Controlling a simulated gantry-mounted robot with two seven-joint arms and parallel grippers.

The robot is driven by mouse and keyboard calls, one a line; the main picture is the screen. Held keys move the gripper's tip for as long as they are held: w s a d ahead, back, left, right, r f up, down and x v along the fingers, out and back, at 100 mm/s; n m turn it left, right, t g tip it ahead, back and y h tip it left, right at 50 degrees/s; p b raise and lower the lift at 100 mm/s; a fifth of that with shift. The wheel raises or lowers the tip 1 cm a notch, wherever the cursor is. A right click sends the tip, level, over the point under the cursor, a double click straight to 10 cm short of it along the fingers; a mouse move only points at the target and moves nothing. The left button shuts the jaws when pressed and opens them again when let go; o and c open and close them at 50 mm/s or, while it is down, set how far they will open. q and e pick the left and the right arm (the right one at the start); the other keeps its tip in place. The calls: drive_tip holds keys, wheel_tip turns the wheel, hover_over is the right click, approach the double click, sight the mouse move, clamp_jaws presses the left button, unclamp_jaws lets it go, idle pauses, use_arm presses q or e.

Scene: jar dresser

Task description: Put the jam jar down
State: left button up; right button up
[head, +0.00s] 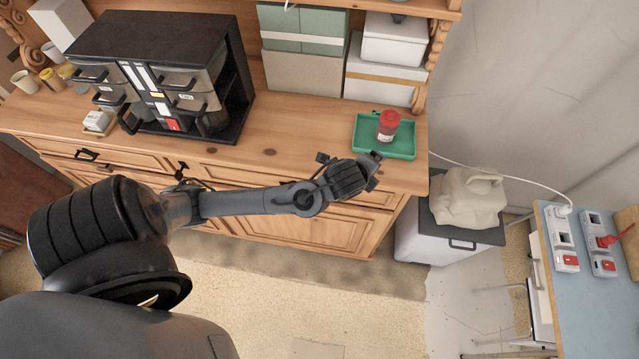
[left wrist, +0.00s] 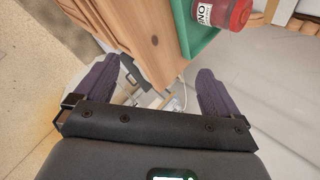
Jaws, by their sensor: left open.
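The jam jar (head: 387,126) is small, with a red lid and a pale label. It stands upright in the green tray (head: 402,152) at the right end of the dresser top. The jar also shows at the top of the left wrist view (left wrist: 222,12), with the tray's rim (left wrist: 186,30) beside it. My left gripper (head: 372,170) is just in front of the tray, near the dresser's front edge, apart from the jar. In the left wrist view its two purple fingers (left wrist: 157,85) are spread wide with nothing between them. My right gripper is not in view.
A black drawer cabinet (head: 160,70) stands at the left of the dresser top (head: 290,130). Boxes (head: 390,60) stand behind the tray. The dresser top between cabinet and tray is clear. A white cable (head: 480,172) runs off to the right.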

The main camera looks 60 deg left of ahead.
use_arm(q)
drive_tip(key=s+d+f+n+g+h, duration=0.1)
drive_tip(key=s+d+n, duration=0.3)
drive_tip(key=s, duration=0.6)
drive_tip(key=s+d+f+n+g+h, duration=0.2)
drive_tip(key=s+d+n, duration=0.3)
drive_tip(key=s+n, duration=0.4)
drive_tip(key=shift+s+d+f+g+h, duration=0.35)
drive_tip(key=shift+f+g, duration=0.15)
drive_tip(key=shift+f, duration=0.4)
drive_tip(key=shift+a, duration=0.1)
wheel_tip(320, 180, up, 7)
drive_tip(key=p, duration=0.7)
drive_tip(key=shift+r, duration=0.2)
drive_tip(key=shift+f, duration=0.1)
